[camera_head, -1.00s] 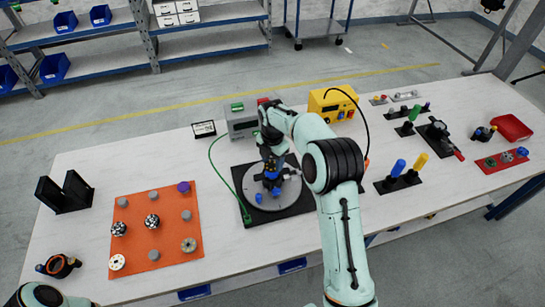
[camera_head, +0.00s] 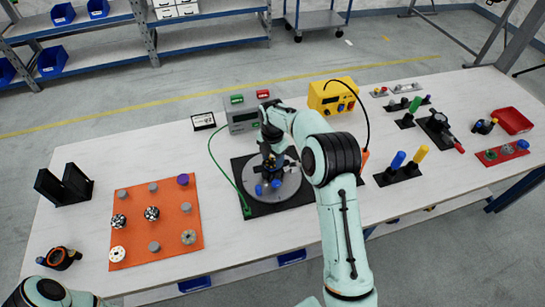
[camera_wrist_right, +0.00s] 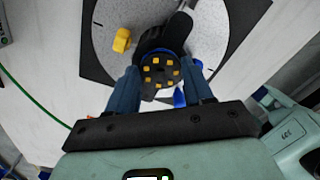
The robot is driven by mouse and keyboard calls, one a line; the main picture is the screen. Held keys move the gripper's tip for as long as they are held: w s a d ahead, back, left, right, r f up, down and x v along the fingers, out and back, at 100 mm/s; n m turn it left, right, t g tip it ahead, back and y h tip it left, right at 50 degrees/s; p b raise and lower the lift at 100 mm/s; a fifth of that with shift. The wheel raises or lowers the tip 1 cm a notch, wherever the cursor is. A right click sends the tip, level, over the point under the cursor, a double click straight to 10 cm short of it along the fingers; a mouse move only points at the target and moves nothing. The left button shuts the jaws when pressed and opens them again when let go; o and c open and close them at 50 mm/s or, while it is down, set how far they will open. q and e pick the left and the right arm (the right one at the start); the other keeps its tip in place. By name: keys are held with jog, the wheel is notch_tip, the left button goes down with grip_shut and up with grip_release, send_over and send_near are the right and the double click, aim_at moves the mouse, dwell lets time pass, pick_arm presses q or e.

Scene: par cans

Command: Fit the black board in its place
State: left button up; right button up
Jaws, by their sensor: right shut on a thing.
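My right gripper (camera_wrist_right: 160,84) points down over the grey round turntable (camera_head: 287,191). Its two blue fingers are shut on a small round black board (camera_wrist_right: 158,73) with several yellow squares on its face. A dark can housing (camera_wrist_right: 178,32) lies on the turntable, right at the board; I cannot tell whether the board is seated in it. In the head view my right wrist covers most of the housing. My left arm shows only at the bottom left corner, and its gripper is out of view.
The turntable sits on a black square base (camera_head: 243,203) with a green cable beside it. Left is an orange mat (camera_head: 135,238) with several small parts. Behind stand a grey meter box (camera_head: 241,118) and a yellow box (camera_head: 331,98). Upright tools stand on the right.

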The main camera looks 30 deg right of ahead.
pick_arm(q)
jog(key=shift+w+r, duration=0.1)
dwell(0.6)
pick_arm(e)
jog(key=o, duration=0.7)
jog(key=shift+f, duration=0.1)
jog(key=o, duration=0.5)
jog(key=shift+o, duration=0.2)
pick_arm(q)
jog(key=shift+w+r+p, duration=0.55)
jog(key=shift+w+r, duration=0.15)
jog(key=shift+w, duration=0.2)
pick_arm(e)
notch_tip(320, 180, up, 14)
jog(key=shift+f, duration=0.25)
